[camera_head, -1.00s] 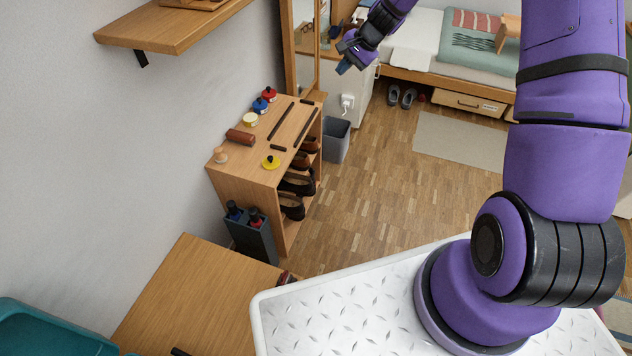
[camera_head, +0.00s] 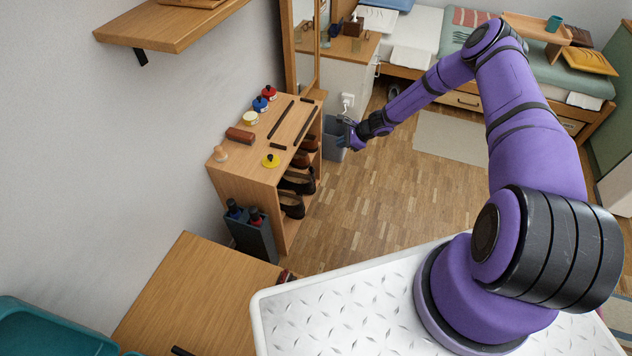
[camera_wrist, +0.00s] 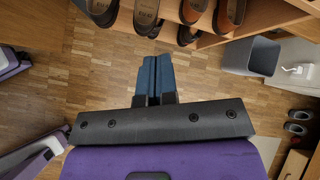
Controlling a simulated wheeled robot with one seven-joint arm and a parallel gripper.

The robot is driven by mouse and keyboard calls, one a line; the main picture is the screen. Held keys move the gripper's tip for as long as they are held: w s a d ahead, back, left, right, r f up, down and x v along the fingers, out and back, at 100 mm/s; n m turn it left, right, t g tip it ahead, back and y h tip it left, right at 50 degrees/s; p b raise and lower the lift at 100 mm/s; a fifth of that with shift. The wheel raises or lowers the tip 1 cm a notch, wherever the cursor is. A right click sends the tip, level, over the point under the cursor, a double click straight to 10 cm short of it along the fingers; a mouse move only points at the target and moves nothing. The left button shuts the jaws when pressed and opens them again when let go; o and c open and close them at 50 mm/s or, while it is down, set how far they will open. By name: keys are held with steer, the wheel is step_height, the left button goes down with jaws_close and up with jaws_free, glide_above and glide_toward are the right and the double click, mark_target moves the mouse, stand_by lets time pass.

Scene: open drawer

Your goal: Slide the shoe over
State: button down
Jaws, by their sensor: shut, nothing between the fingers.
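Several shoes stand on the open shelves of a wooden shoe rack (camera_head: 236,178). In the head view, dark shoes (camera_head: 297,182) are nearer and brown shoes (camera_head: 304,160) farther back. The wrist view shows a dark shoe (camera_wrist: 146,14) and brown shoes (camera_wrist: 229,14) along its top edge. Which shoe the task means cannot be told. My gripper (camera_head: 343,122) is out in front of the rack's far end, apart from the shoes. In the wrist view its blue fingers (camera_wrist: 154,76) are together and empty, pointing toward the rack over the floor.
A grey bin (camera_head: 334,150) stands at the rack's far end, close to my gripper; it also shows in the wrist view (camera_wrist: 250,57). Tins, a brush and a yellow-lidded item (camera_head: 270,160) lie on the rack top. A dark caddy (camera_head: 252,240) stands at the near end. The floor right of the rack is clear.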

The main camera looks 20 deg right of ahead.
mark_target(309, 181)
steer(key=s+f+m, duration=0.2)
steer(key=f+m, duration=0.1)
steer(key=f, duration=0.4)
steer(key=s+f+m, duration=0.2)
steer(key=s+f, duration=0.1)
steer(key=f, duration=0.4)
steer(key=shift+t, duration=0.3)
steer(key=x, duration=0.4)
steer(key=r+x, duration=0.1)
steer(key=x, duration=0.3)
steer(key=a+x, duration=0.1)
steer(key=x, duration=0.4)
steer(key=shift+w+r, duration=0.2)
steer(key=shift+w, duration=0.05)
steer(key=shift+w+a, duration=0.4)
steer(key=shift+a, duration=0.2)
steer(key=shift+w+a, duration=0.5)
steer(key=shift+a, duration=0.2)
steer(key=shift+w+a, duration=0.55)
steer(key=shift+a, duration=0.15)
